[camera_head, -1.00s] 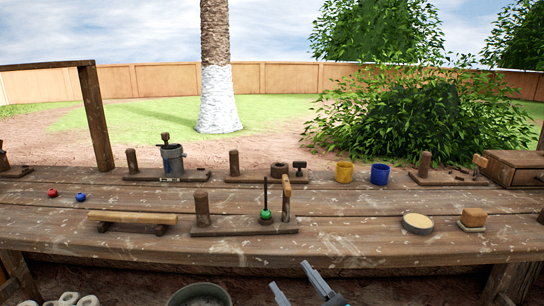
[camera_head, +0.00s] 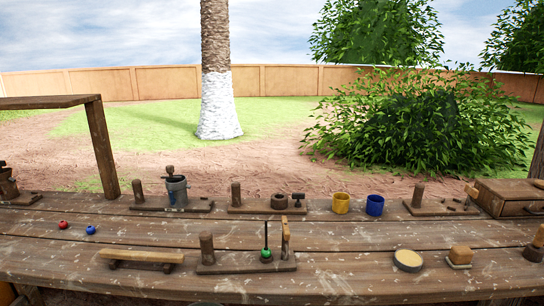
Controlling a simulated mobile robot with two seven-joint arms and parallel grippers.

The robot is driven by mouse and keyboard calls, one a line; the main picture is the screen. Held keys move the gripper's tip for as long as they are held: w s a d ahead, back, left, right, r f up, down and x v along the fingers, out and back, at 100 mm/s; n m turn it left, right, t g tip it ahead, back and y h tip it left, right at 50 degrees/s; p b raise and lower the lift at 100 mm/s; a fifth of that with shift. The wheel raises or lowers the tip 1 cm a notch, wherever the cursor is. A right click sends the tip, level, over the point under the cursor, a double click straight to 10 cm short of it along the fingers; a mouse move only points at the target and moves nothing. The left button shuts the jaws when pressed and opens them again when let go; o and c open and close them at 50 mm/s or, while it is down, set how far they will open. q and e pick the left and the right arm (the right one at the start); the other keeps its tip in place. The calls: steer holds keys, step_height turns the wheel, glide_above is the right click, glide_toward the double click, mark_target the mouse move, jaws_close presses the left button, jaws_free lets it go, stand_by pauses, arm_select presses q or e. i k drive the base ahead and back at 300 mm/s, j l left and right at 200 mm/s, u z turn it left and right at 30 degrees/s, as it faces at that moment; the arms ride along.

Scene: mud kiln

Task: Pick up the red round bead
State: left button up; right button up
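The red round bead (camera_head: 63,224) lies on the left part of the wooden table (camera_head: 200,287). A blue round bead (camera_head: 90,230) lies close to its right, a little nearer to me. A green bead (camera_head: 266,254) sits at the foot of a thin upright rod on a wooden stand in the front middle. Neither of my grippers shows in this view.
A wooden block on feet (camera_head: 141,257) lies right of the beads. A grey metal pot (camera_head: 176,190) stands behind. Yellow (camera_head: 341,203) and blue (camera_head: 375,205) cups stand at the back right. A wooden post (camera_head: 103,150) rises behind the beads. Table around the beads is clear.

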mark_target(63, 224)
steer(key=u, duration=1.35)
steer(key=i+j, duration=0.4)
steer(key=i+j+u, duration=0.15)
steer(key=i+j, duration=0.2)
steer(key=i, duration=0.25)
